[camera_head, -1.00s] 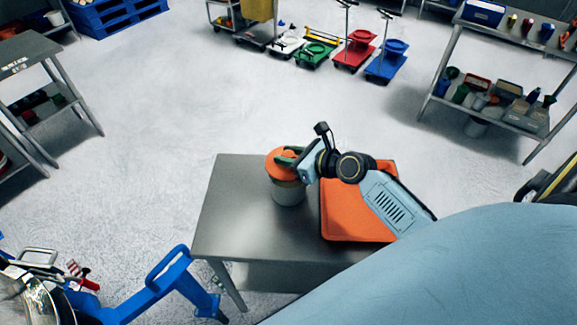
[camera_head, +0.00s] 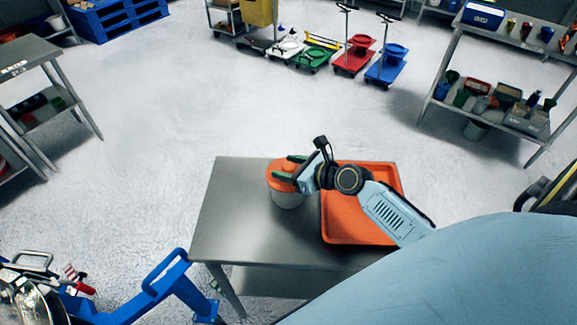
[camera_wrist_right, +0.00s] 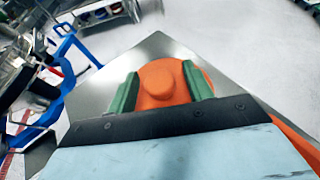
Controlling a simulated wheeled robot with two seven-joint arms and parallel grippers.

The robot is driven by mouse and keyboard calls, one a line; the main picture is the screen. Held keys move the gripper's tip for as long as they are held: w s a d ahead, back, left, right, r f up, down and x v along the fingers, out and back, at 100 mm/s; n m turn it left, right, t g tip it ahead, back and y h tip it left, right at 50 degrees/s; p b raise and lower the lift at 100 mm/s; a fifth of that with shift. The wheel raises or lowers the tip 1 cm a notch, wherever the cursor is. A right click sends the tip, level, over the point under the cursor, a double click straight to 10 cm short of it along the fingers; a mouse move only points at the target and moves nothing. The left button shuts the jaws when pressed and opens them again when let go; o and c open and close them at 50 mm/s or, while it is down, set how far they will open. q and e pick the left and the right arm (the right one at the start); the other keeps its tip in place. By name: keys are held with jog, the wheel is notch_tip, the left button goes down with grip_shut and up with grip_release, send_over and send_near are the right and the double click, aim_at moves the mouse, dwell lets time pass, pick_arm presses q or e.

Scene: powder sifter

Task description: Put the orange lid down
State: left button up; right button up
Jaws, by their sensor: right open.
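The orange lid (camera_head: 279,171) sits on top of a grey container (camera_head: 288,199) at the back of the metal table. In the right wrist view the lid (camera_wrist_right: 166,84) shows its raised round knob between the two green fingers. My right gripper (camera_head: 290,168) is open, with its fingers on either side of the lid's knob. The wrist view shows gaps between the fingers and the knob. In the head view the gripper and wrist hide part of the lid. My left gripper is not in view.
An orange tray (camera_head: 340,236) lies on the table right of the container, partly under my right arm. The left part of the metal table (camera_head: 230,225) is bare. A blue frame (camera_head: 160,280) stands beside the table's front left.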

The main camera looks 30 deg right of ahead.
jog(key=shift+r, duration=0.15)
jog(key=shift+s+d+r, duration=0.1)
jog(key=shift+s+r, duration=0.05)
jog(key=shift+r, duration=0.05)
jog(key=p+v, duration=0.1)
jog(key=v, duration=1)
jog(key=shift+s, duration=0.25)
jog(key=shift+d, duration=0.1)
